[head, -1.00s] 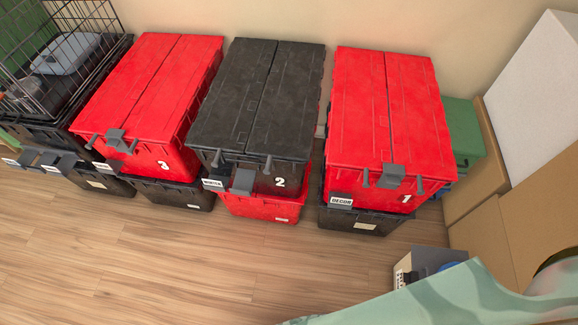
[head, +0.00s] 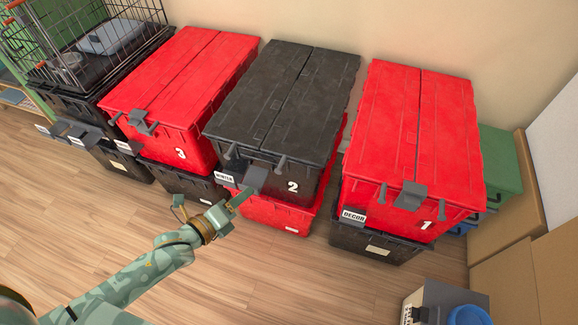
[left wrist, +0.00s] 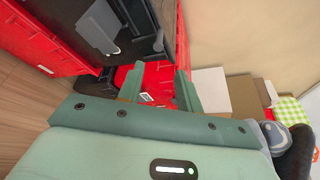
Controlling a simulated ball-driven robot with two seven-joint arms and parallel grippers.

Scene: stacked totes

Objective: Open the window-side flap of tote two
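Tote two (head: 293,168) is a black tote with a white 2 on its front. It sits on a red tote (head: 275,213). Its lid has two long flaps, a left one (head: 258,85) and a right one (head: 312,100), both lying shut along the centre seam. No window shows, so I cannot tell which flap is window-side. My left gripper (head: 212,199) is in front of tote two's lower front left, below the lid. Its fingers are apart and empty; they also show in the left wrist view (left wrist: 160,84). My right gripper is out of view.
A red tote three (head: 175,110) stands left and a red tote one (head: 400,130) right, each on a black tote. A grey latch piece (head: 254,178) juts near my left gripper. A wire crate (head: 85,45) is far left; cardboard boxes (head: 505,275) stand right.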

